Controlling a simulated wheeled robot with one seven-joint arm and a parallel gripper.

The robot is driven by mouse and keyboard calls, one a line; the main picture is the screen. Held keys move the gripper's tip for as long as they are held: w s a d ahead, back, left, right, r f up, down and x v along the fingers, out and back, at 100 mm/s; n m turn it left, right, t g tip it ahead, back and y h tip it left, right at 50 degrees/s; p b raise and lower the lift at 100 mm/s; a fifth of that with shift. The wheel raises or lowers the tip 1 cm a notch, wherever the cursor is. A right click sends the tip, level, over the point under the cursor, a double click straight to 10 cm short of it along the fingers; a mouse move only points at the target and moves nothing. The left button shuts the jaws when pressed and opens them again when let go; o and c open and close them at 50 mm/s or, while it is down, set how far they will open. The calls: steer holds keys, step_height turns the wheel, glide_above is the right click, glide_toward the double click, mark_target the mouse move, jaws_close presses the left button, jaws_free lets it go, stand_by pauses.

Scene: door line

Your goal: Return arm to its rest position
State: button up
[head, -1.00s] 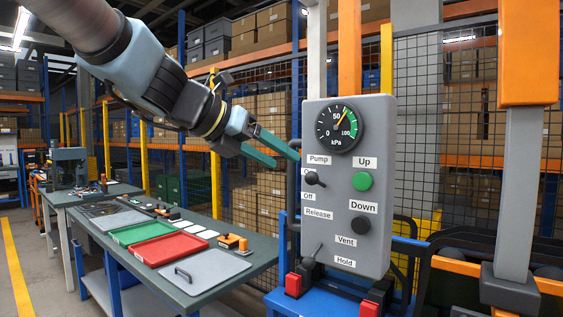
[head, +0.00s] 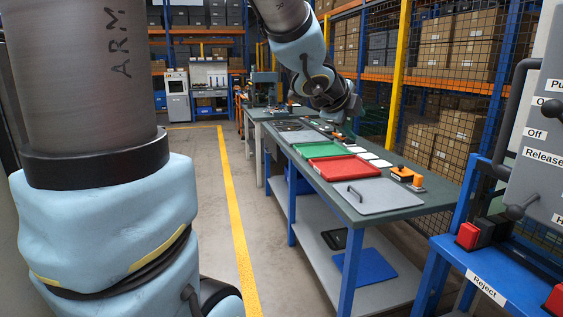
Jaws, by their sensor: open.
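My arm reaches in from the top of the head view, its blue and black links angled down to the right. My gripper (head: 343,129) is at the end of it, small and partly hidden behind the wrist, in front of the far part of the workbench (head: 400,212). Its fingers are hard to make out, and I see nothing held in it. It is apart from the grey control panel (head: 540,130), which is cut off at the right edge.
A green tray (head: 318,150), a red tray (head: 345,169) and a grey lid with a handle (head: 385,197) lie on the bench. A blue stand labelled Reject (head: 480,285) is at lower right. The aisle floor (head: 215,220) left of the bench is clear.

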steer(key=w+a+f+n+y, duration=0.1)
steer(key=a+f+n+y, duration=0.3)
steer(key=a+f+n, duration=0.55)
steer(key=s+a+f+n+g+y+b, duration=0.1)
steer(key=s+a+f+n+g+y, duration=0.2)
steer(key=s+a+f+n+g, duration=0.4)
steer(key=s+a+f+n, duration=0.6)
steer(key=n, duration=0.2)
steer(key=shift+a+n+g, duration=0.3)
steer(key=shift+a+n, duration=0.05)
steer(key=shift+a, duration=0.05)
